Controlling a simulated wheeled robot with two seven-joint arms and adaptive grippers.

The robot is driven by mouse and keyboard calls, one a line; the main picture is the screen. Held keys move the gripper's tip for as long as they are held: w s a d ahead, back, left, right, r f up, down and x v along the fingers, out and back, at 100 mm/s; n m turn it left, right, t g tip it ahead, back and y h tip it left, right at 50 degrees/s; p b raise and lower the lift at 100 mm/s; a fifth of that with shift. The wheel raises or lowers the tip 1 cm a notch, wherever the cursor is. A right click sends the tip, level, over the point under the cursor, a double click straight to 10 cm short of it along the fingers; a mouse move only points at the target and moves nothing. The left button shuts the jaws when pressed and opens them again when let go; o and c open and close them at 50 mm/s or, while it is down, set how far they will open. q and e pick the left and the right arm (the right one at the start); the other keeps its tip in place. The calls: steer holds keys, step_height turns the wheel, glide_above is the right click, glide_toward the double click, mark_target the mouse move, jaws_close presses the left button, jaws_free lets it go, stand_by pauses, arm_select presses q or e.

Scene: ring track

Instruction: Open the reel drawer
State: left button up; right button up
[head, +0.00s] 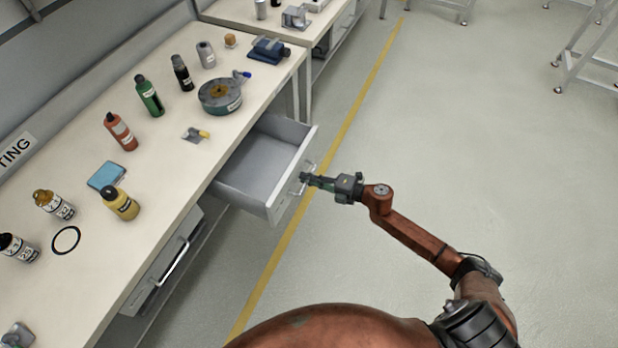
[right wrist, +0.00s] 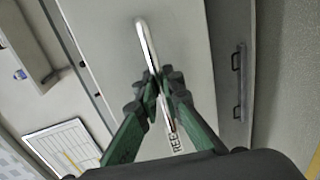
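The reel drawer (head: 252,172) is pulled well out from under the bench, and its grey inside looks empty. Its front carries a metal bar handle (head: 300,183). My right gripper (head: 304,178) is at that handle. In the right wrist view, the green fingers (right wrist: 158,92) close around the shiny handle (right wrist: 147,45), and a label with "REE" (right wrist: 177,143) shows on the drawer front beside them. My left gripper is in neither view.
The bench top (head: 170,165) holds several bottles, a round tin (head: 220,96), a blue pad (head: 107,174) and a black ring (head: 66,240). A second drawer (head: 165,265) with a handle sits nearer, under the bench.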

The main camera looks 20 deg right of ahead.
steer(key=o, duration=0.5)
steer(key=shift+c, duration=0.2)
steer(key=v, duration=1.2)
